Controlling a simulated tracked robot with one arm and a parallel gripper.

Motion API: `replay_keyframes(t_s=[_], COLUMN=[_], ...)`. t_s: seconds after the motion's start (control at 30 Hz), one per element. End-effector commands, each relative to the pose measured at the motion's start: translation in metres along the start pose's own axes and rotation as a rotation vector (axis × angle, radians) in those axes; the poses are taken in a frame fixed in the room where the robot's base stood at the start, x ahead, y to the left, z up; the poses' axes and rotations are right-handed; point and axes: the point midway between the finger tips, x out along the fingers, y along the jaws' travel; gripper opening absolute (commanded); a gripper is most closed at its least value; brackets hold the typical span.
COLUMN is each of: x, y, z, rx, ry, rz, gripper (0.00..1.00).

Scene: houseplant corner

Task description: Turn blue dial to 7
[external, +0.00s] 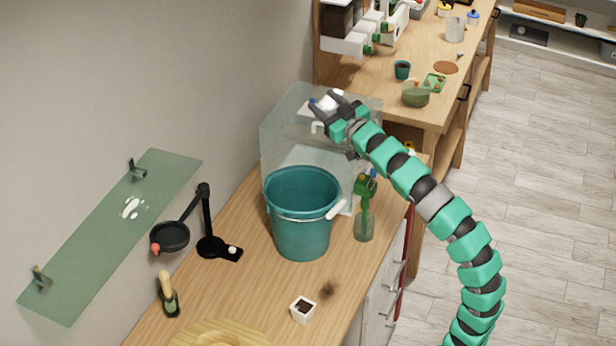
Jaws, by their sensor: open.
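I cannot make out a blue dial or any numbers in the external view. My gripper (323,103) is open, its dark fingers apart, above the top of a clear box (285,125) on the wooden counter. A small white object (329,102) shows between or behind the fingers; I cannot tell whether they touch it. My gripper and arm cover part of the box's right side. A small blue part shows near the green spray bottle (364,215), too small to identify.
A teal bucket (300,220) stands in front of the box. A black lamp-like stand (207,225), a small white pot (303,310) and a brush (169,295) are on the counter (250,290). A glass shelf (100,235) is at left.

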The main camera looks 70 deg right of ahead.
Motion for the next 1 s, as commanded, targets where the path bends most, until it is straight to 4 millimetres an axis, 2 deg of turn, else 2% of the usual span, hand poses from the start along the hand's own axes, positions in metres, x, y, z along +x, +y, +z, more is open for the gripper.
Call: replay_keyframes(t_s=[0.03, 0.2, 0.37, 0.53, 0.77, 0.87, 1.0], x=[0.012, 0.040, 0.061, 0.079, 0.096, 0.098, 0.092], y=[0.023, 0.080, 0.124, 0.166, 0.219, 0.242, 0.278], z=[-0.009, -0.029, -0.039, -0.035, -0.001, 0.023, 0.067], rx=[-0.037, -0.172, -0.311, -0.455, -0.613, -0.664, -0.701], ry=[0.026, 0.122, 0.182, 0.207, 0.164, 0.121, 0.034], rz=[0.045, 0.141, 0.178, 0.165, 0.075, 0.015, -0.079], gripper=[0.48, 0.48, 0.48, 0.48, 0.48, 0.48, 0.48])
